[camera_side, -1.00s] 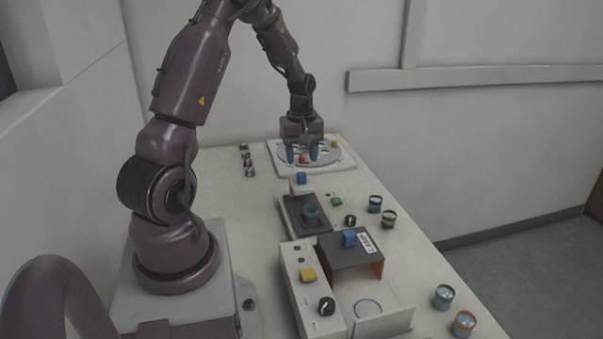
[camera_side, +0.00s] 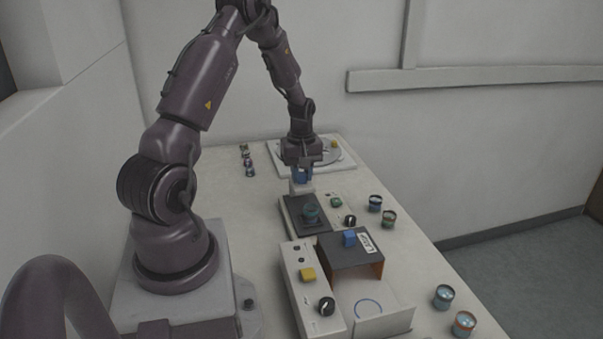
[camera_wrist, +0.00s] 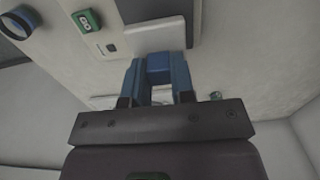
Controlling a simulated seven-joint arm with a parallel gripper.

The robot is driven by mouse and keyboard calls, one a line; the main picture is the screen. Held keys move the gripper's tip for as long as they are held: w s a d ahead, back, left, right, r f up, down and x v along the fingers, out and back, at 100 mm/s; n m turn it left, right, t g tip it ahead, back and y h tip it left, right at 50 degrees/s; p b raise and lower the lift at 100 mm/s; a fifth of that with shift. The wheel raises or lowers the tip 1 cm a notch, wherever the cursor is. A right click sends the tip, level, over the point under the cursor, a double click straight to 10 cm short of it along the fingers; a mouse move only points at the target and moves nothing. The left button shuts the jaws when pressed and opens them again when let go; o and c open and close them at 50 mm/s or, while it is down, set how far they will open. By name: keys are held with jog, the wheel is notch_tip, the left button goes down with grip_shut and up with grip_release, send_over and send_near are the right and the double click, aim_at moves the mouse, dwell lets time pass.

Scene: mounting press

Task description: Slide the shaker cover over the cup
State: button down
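In the wrist view, my gripper (camera_wrist: 160,72) has one finger on each side of the blue handle (camera_wrist: 160,66), with no clear gap. The cup does not show there.
Nearer stands a box with a dark hood (camera_side: 340,255) and blue handle, beside a panel with a yellow button (camera_side: 308,274). Jars (camera_side: 375,203) stand along the right table edge.

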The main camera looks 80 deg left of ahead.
aim_at(311, 189)
jog(key=d, duration=0.8)
jog(key=shift+d, duration=0.25)
jog(key=c, duration=1)
grip_release()
jog(key=shift+o, duration=0.2)
jog(key=shift+a, duration=0.1)
jog(key=shift+r, duration=0.25)
notch_tip(311, 189, up, 13)
jog(key=shift+f, duration=0.2)
